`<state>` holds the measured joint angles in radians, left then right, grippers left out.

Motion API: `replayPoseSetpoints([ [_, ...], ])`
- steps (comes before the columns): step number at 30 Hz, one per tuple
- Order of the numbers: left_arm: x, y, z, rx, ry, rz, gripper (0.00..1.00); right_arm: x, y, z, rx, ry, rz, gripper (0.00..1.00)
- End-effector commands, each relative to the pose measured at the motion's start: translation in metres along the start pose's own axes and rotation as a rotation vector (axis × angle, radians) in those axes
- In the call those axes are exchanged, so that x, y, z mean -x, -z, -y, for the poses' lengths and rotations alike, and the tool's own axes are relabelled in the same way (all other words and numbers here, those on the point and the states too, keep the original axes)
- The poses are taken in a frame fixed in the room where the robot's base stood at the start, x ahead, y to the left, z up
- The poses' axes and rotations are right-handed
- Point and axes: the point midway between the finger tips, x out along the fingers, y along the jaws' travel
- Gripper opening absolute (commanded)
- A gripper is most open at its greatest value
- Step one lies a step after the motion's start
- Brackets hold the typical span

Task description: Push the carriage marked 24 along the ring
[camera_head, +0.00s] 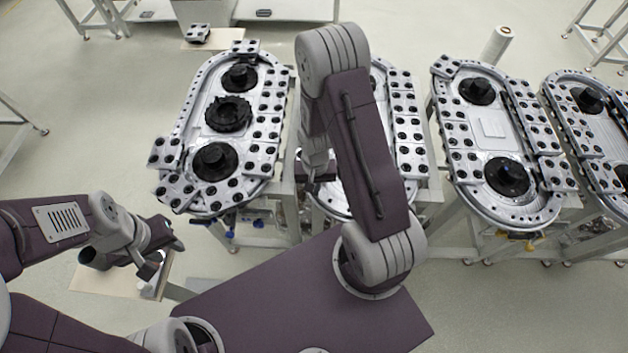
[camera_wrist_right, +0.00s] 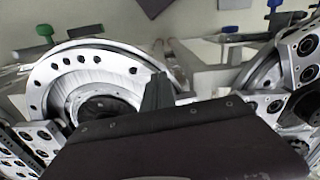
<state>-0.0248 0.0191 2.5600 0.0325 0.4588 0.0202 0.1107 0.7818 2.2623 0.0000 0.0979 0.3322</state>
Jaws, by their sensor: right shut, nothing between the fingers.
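Several ring tracks carry grey carriages with black round pads; I cannot read a 24 on any of them. The left ring track (camera_head: 200,100) has carriages along its right side, such as one carriage (camera_head: 265,130), and one carriage (camera_head: 165,153) at its left edge. The second ring track (camera_head: 333,205) is largely hidden by my right arm. My left gripper (camera_head: 164,256) is open and empty, in front of the left track.
Two more ring tracks stand to the right, the third track (camera_head: 490,205) and the fourth track (camera_head: 610,195). A white roll (camera_head: 497,45) stands behind them. Open floor lies at the left.

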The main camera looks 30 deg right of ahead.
Motion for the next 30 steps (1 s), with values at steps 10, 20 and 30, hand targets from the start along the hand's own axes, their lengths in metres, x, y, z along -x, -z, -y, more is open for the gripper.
replayPoseSetpoints([
  [10,0.02,0.002,0.0,0.0,0.0,0.0,0.36,-0.028,0.03,0.0,-0.001,0.001,-0.002,0.0],
  [20,0.021,0.002,0.0,0.0,0.0,0.0,0.36,-0.03,0.04,0.0,0.0,0.0,-0.001,0.0],
  [30,0.015,0.002,0.0,0.0,0.0,0.0,0.36,-0.032,0.051,0.0,-0.001,0.001,-0.004,0.0],
])
